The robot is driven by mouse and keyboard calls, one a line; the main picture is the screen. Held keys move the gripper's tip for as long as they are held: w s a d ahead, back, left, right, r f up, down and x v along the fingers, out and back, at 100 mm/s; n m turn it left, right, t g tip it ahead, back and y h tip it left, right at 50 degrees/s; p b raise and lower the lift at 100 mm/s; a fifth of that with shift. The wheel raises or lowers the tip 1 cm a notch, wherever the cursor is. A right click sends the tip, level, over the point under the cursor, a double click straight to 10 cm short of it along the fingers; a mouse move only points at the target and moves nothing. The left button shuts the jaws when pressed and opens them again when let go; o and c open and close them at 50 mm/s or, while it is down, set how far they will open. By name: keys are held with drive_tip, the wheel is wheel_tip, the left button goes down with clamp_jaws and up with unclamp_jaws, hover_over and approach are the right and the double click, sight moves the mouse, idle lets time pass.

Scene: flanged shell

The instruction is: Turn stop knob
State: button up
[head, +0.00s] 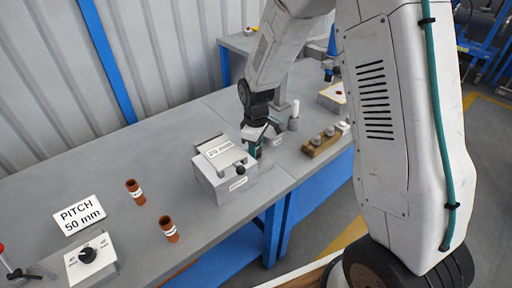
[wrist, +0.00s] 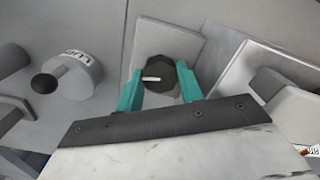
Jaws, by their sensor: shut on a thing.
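A dark round knob (wrist: 157,68) with a white pointer mark sits on a light grey plate (wrist: 190,42) in the wrist view. My gripper (wrist: 160,75) has its two teal fingers on either side of the knob, shut on it. The white mark points roughly left. In the head view my gripper (head: 252,143) reaches down just behind the grey box with the "20 mm" label (head: 219,149); the knob it holds is hidden there.
A white box with a black knob (head: 88,255) stands at the front left, near a "PITCH 50 mm" sign (head: 78,214). A wooden block with grey knobs (head: 321,142) lies right of my gripper.

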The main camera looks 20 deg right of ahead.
drive_tip(key=m, duration=1.2)
drive_tip(key=shift+w+m, duration=0.1)
drive_tip(key=shift+m, duration=0.2)
idle(0.4)
drive_tip(key=o, duration=1)
wheel_tip(320, 180, up, 8)
drive_tip(key=shift+f, duration=0.1)
